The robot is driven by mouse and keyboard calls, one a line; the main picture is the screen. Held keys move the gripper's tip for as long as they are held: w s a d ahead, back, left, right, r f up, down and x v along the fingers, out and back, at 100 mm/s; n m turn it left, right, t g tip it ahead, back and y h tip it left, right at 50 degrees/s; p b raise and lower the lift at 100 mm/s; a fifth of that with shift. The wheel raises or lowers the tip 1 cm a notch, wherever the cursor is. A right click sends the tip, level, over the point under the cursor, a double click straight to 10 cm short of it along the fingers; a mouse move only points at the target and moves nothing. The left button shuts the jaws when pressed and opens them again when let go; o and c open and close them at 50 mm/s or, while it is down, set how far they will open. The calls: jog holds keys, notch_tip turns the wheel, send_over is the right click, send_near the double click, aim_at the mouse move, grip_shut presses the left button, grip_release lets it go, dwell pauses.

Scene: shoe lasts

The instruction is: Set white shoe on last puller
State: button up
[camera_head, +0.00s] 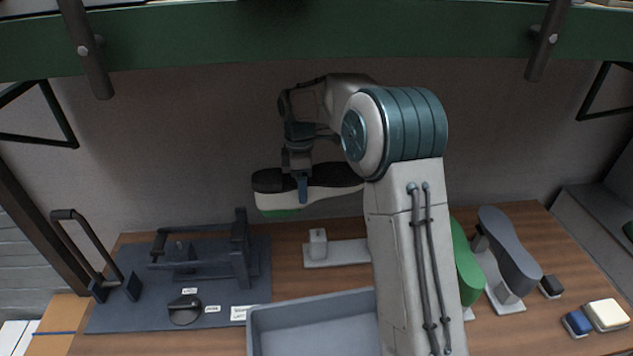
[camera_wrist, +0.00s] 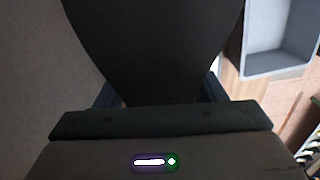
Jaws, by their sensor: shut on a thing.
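The white shoe (camera_head: 330,199) has a white side, a black top and some green at its underside. It hangs above the bench, roughly level. My gripper (camera_head: 298,188) comes down on it from above and is shut on it. In the wrist view the shoe's dark top (camera_wrist: 150,45) fills the middle, between my fingers. The last puller (camera_head: 240,250) is a dark frame with bars and a lever on a dark base plate, at the left of the bench. It stands below and to the left of the shoe, apart from it. My arm hides the shoe's right end.
An empty white stand (camera_head: 337,253) is under the shoe. A grey bin (camera_head: 310,305) is at the front. A green last (camera_head: 467,265) and a grey last (camera_head: 510,250) stand at the right, near small blocks (camera_head: 605,315). A green shelf (camera_head: 320,38) crosses overhead.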

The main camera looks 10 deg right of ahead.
jog(key=s+a, duration=0.1)
jog(key=a, duration=2.7)
jog(key=shift+a+r, duration=0.15)
jog(key=shift+r, duration=0.05)
jog(key=shift+r, duration=0.1)
dwell(0.4)
notch_tip(320, 180, down, 6)
jog(key=b, duration=0.3)
jog(key=shift+r, duration=0.1)
dwell(0.6)
jog(key=shift+b, duration=0.7)
jog(key=shift+t+b, duration=0.35)
jog(key=shift+t, duration=0.05)
jog(key=shift+n+p, duration=0.3)
jog(key=shift+p, duration=0.1)
